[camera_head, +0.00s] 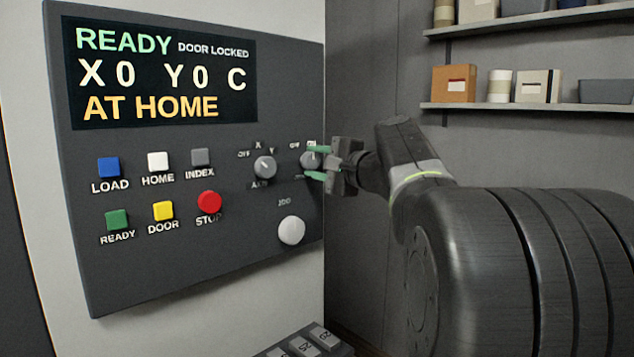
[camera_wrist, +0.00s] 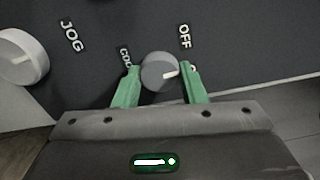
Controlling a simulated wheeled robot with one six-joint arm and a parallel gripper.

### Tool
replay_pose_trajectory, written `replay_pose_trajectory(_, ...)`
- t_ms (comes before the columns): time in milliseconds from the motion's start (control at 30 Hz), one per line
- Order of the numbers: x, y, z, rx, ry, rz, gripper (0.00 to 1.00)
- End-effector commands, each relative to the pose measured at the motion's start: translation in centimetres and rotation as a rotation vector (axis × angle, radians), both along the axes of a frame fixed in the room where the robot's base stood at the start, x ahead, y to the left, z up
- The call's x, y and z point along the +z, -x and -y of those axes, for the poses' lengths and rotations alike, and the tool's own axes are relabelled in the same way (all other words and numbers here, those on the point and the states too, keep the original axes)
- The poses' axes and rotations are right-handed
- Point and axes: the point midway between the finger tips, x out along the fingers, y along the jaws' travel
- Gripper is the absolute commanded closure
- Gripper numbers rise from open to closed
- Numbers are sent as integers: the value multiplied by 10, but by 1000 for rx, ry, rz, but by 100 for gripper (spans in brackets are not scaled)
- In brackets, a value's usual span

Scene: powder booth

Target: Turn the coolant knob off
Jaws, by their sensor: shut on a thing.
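The coolant knob (camera_head: 308,160) is a grey round dial at the right end of the dark control panel. In the wrist view the knob (camera_wrist: 154,72) sits between my gripper's green fingers (camera_wrist: 160,71), and my gripper is shut on it. Its white pointer line points right, toward the right finger, and not straight at the OFF label (camera_wrist: 184,36). A white mark shows at the right finger, mostly covered. The left finger hides part of the COO... label (camera_wrist: 125,58). In the head view my gripper (camera_head: 317,163) reaches the knob from the right.
The axis knob (camera_head: 265,167) is close to the left, and the pale JOG dial (camera_head: 292,230) is below. Several buttons, including the red STOP button (camera_head: 209,202), are farther left. The screen (camera_head: 160,75) reads READY, DOOR LOCKED, AT HOME. Shelves (camera_head: 530,106) stand behind.

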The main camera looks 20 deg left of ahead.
Motion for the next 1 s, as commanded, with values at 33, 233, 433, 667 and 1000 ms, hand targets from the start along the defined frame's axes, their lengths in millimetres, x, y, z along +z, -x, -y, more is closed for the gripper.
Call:
replay_pose_trajectory(33,-7,1,0,2,16,41,85)
replay_pose_trajectory(233,-6,0,0,1,86,211,85)
replay_pose_trajectory(433,-4,0,0,1,146,353,85)
replay_pose_trajectory(667,-3,0,0,1,195,467,85)
replay_pose_trajectory(1000,-1,0,-1,2,223,532,85)
